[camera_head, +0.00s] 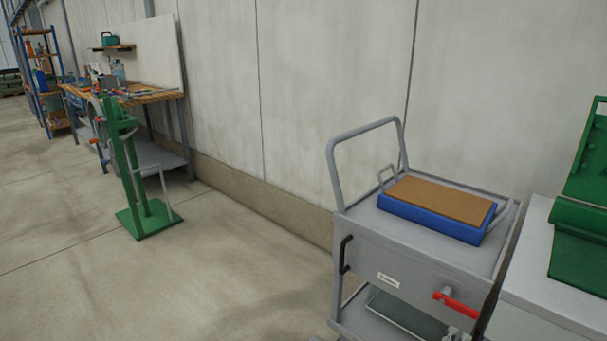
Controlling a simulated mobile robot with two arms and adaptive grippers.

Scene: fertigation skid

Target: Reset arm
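Neither of my grippers can be made out in the head view, and no arm of mine is clearly seen. A grey metal cart (365,262) stands at the right with a tubular push handle. On its top lies a blue block with a brown top (435,205). The cart's front has a black handle (345,254), a small white label (388,281) and a red lever (456,304). A small pale part below the lever is cut off by the bottom edge, and I cannot tell what it is.
A white cabinet (555,290) with green equipment (580,235) stands close to the cart's right. A green stand (140,190) is on the floor at left. A cluttered workbench (150,97) and shelf rack (45,85) are behind it. The floor (215,275) between is clear.

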